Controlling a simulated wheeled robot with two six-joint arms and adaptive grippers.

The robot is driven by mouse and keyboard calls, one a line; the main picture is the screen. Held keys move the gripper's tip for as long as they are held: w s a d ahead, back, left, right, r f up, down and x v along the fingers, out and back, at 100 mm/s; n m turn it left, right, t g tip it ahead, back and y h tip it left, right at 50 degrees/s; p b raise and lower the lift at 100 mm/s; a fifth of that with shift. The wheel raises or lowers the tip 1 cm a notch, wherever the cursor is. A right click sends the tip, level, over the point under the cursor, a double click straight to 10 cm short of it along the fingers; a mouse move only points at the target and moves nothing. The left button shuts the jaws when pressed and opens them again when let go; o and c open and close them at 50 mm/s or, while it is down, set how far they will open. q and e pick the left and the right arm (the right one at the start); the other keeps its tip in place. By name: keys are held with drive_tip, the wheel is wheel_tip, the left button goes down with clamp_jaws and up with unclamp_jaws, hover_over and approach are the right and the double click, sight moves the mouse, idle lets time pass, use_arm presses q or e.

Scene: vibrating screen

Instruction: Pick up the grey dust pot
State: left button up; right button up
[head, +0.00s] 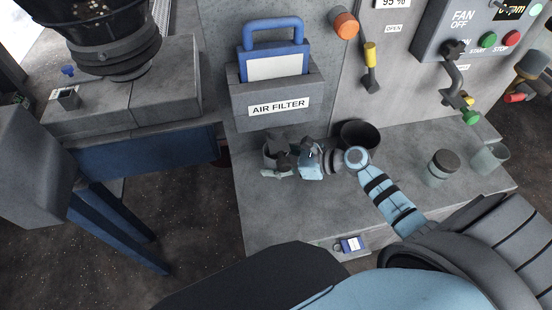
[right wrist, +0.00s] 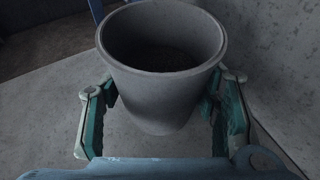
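The grey dust pot (right wrist: 165,80) is an open, tapered pot standing upright between the fingers of my right gripper (right wrist: 162,105) in the right wrist view. One finger is on each side of it, very close to its wall; I cannot tell whether they press on it. Its inside is dark. In the head view my right gripper (head: 277,158) is at the left end of the grey ledge, and its fingers largely cover the pot (head: 269,154). My left gripper is not in view.
The grey ledge (head: 300,215) has free room in front. To the right stand a dark round container (head: 372,134), a black-lidded jar (head: 440,168) and a grey cup (head: 490,158). The air filter box (head: 265,100) with a blue handle is behind the gripper.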

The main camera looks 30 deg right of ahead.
drive_tip(key=c, duration=0.6)
drive_tip(key=shift+r, duration=0.1)
drive_tip(key=shift+c, duration=0.2)
